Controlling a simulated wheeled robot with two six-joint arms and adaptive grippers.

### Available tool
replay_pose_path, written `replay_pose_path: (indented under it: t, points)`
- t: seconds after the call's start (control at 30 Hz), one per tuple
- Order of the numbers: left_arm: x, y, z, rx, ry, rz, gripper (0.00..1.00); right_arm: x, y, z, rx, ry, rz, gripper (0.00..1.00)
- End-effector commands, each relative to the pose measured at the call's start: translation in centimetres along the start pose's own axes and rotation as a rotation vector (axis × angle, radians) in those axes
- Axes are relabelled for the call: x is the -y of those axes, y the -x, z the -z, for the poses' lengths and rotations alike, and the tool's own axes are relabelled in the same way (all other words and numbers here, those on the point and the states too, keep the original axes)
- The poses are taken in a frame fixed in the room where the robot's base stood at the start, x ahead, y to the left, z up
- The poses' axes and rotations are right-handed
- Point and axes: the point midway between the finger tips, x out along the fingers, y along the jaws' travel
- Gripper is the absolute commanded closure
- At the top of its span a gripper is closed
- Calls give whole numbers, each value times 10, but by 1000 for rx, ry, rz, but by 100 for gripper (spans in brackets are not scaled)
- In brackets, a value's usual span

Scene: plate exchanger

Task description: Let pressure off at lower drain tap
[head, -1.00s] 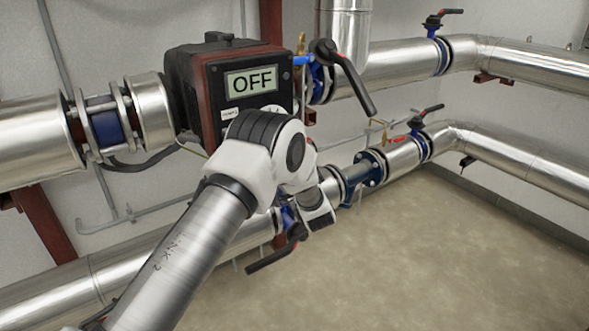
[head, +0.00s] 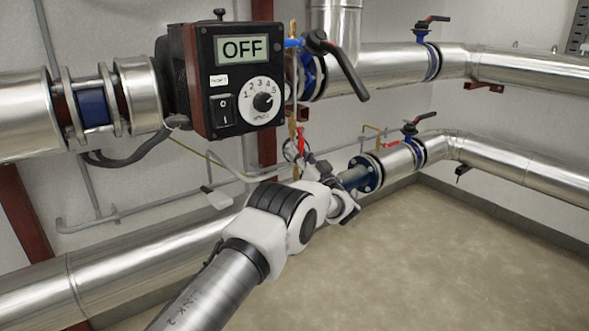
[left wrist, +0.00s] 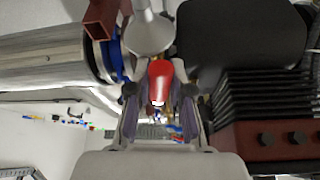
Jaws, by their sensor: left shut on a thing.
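A red tap lever (head: 301,138) hangs on a brass fitting (head: 292,112) just right of the pump's control box. In the left wrist view the red lever (left wrist: 160,72) lies between the two fingers. My left gripper (head: 299,152) is shut on it; the gripper also shows in the left wrist view (left wrist: 159,98). The wrist and fingers partly hide the lever's lower end and the pipework behind it. A second red lever (head: 389,146) sits on a brass tap farther right, apart from my gripper. My right gripper is not in view.
The black pump control box (head: 241,85) reads OFF, close above my arm. A black valve handle (head: 347,70) slants down right of the brass fitting. Silver pipes (head: 385,70) run along the wall. The floor (head: 430,260) at right is clear.

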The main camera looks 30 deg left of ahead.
Motion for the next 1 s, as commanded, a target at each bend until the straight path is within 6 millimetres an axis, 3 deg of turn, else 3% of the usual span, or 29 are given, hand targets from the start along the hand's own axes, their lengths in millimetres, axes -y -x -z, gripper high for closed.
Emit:
replay_pose_path:
  t: [0.03, 0.23, 0.87, 0.9, 0.97, 1.0]
  points:
    - [-4, 2, -6, 0, 29, 11, 100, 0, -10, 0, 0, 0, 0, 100]
    - [-7, -1, -4, 1, 116, 48, 100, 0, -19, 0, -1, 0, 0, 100]
    - [-7, -3, -2, 2, 165, 68, 100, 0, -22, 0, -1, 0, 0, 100]
    - [-7, -3, -2, 1, 165, 68, 69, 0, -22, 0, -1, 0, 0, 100]
    - [-7, -3, -1, 1, 164, 68, 53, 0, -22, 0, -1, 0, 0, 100]
    - [-7, -3, -1, 1, 164, 68, 53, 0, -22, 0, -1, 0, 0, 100]
